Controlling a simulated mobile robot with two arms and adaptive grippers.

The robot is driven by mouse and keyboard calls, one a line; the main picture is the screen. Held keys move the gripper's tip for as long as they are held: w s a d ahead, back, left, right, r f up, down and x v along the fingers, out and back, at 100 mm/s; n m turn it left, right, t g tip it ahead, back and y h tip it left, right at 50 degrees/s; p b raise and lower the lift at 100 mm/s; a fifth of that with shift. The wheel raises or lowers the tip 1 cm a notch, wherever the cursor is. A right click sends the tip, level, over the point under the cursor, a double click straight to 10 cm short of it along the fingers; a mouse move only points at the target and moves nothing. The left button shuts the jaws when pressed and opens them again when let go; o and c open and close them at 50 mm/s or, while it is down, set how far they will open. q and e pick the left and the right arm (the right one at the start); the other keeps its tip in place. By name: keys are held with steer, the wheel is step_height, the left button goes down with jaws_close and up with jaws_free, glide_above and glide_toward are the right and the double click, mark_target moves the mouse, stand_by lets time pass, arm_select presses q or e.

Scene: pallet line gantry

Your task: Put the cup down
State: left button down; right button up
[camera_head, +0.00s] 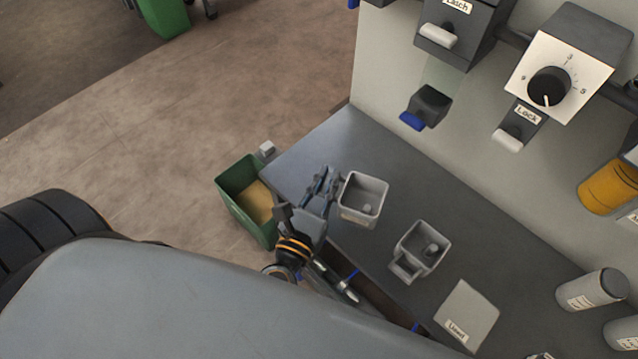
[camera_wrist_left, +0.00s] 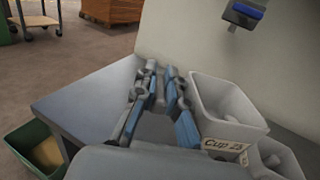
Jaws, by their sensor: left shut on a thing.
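A grey square cup (camera_head: 365,188) is at the left end of the dark counter (camera_head: 415,190). Its label reads "Cup 25" in the left wrist view (camera_wrist_left: 225,122). My left gripper (camera_head: 324,187) is beside the cup's left side and shut on it, with its blue-padded fingers (camera_wrist_left: 161,80) against that side. The exact grip point is hidden by the fingers. The cup looks upright. I cannot tell whether its base touches the counter. My right gripper is not in view.
A second grey cup (camera_head: 423,243) with a handle stands to the right, then a labelled grey plate (camera_head: 467,315) and grey cylinders (camera_head: 591,290). A green bin (camera_head: 236,179) is off the counter's left edge. A dispenser with a blue tip (camera_head: 428,106) hangs above.

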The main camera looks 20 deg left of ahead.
arm_select(q)
steer(key=f, duration=0.1)
steer(key=w+a+f, duration=0.1)
steer(key=a+f, duration=0.1)
steer(key=shift+w+a+f, duration=0.1)
steer(key=shift+w+f, duration=0.05)
steer(key=shift+w, duration=0.15)
step_height(320, 180, down, 3)
steer(key=shift+w+a+f+b, duration=0.1)
steer(key=shift+f+b, duration=0.1)
steer(key=shift+b, duration=0.35)
steer(key=c, duration=1.8)
jaws_free()
steer(key=shift+f, duration=0.15)
steer(key=o, duration=0.4)
